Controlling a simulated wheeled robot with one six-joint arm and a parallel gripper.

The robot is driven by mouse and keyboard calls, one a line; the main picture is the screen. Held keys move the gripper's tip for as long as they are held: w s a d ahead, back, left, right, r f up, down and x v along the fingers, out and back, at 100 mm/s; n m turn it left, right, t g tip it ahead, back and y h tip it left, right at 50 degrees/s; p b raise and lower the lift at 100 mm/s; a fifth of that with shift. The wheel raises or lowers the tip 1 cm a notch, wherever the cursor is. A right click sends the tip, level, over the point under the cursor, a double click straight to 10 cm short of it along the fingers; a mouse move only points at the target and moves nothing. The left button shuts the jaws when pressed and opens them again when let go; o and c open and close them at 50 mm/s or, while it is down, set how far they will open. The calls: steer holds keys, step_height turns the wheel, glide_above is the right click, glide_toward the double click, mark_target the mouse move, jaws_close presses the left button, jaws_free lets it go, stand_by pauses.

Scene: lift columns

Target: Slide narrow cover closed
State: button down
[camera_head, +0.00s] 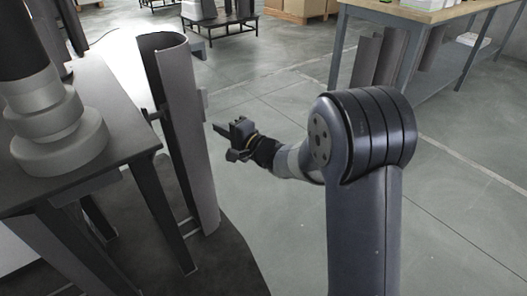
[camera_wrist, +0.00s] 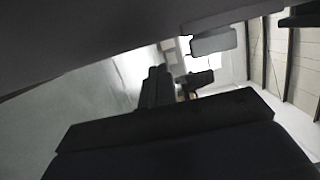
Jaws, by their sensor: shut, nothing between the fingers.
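A tall, narrow, curved grey cover (camera_head: 187,125) stands upright beside the dark table at the left in the head view. A small tab (camera_head: 205,100) sticks out from its right edge. In the wrist view my gripper's dark fingers (camera_wrist: 157,85) show in the middle, near a pale block (camera_wrist: 213,40).
The dark table (camera_head: 120,125) carries a stacked round grey fixture (camera_head: 55,125) at the left. A workbench (camera_head: 420,12) with curved panels beneath it stands at the upper right. A low dark stand (camera_head: 220,25) is at the back. The floor between is clear.

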mark_target(191, 145)
steer(key=shift+s+a, duration=0.2)
steer(key=shift+a, duration=0.3)
steer(key=shift+s+a, duration=0.15)
steer(key=shift+a, duration=0.3)
steer(key=s+a, duration=0.1)
steer(key=a, duration=0.1)
steer(key=s+a, duration=0.4)
steer(key=shift+a, duration=0.25)
steer(key=shift+s, duration=0.1)
